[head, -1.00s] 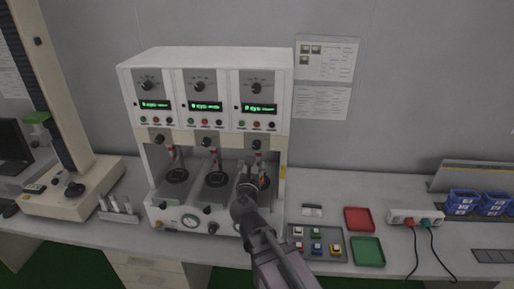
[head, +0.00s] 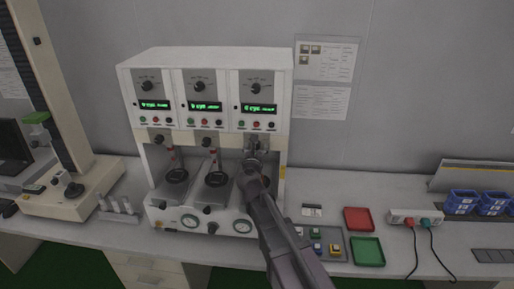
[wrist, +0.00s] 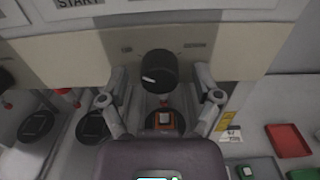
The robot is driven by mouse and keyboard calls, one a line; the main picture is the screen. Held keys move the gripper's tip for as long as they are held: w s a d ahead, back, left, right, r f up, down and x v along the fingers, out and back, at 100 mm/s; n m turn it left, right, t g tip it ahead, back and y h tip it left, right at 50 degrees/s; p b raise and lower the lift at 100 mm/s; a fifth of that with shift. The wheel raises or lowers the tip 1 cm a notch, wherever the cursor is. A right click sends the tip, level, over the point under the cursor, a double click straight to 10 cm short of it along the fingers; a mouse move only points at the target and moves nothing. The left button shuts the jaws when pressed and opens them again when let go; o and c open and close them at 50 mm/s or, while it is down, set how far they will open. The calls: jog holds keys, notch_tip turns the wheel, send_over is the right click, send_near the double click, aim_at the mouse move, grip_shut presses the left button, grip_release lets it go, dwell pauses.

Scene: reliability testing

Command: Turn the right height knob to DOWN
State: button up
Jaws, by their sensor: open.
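The right height knob (wrist: 157,72) is a round black knob on the beige strip of the white testing machine (head: 205,62). Its white mark points to the left in the wrist view. My gripper (wrist: 160,80) is open, with one finger on each side of the knob and gaps showing between. I cannot tell whether the fingers reach the knob's depth. In the head view my gripper (head: 255,150) is just below the strip at the right station and largely hides this knob. The middle height knob (head: 207,142) and left height knob (head: 159,139) show beside it.
A small orange-edged block (wrist: 165,122) sits on the right station's dark disc below the knob. Dark discs stand in the other stations. Right of the machine are a tray of coloured blocks (head: 331,251), a red tray (head: 358,219) and a green tray (head: 367,251).

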grip_shut()
jog(key=shift+d, duration=0.1)
dwell(0.3)
